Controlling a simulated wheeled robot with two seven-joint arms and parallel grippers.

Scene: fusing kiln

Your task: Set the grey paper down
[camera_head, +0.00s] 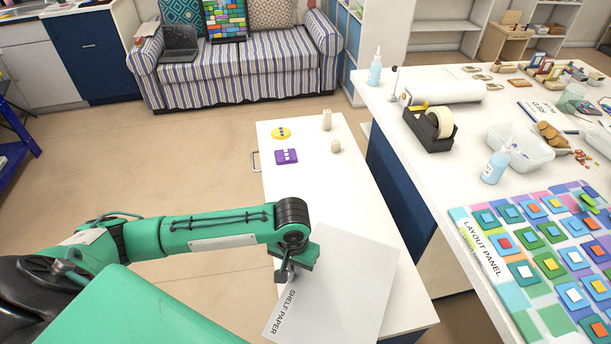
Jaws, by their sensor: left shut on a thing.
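The grey paper (345,285), lettered "SHELF PAPER", is a flat sheet at the near end of the low white table (309,188). It sits tilted to the table's edges, and its near left corner reaches past the table's left edge. My left gripper (284,274) is shut on the paper at its left side. The jaws are partly hidden under the wrist. I cannot tell whether the paper touches the tabletop. My right gripper is not in view.
The higher white counter (465,165) on the right holds a tape dispenser (428,129), a bottle (495,165) and the layout panel (545,262). The table's middle is clear.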

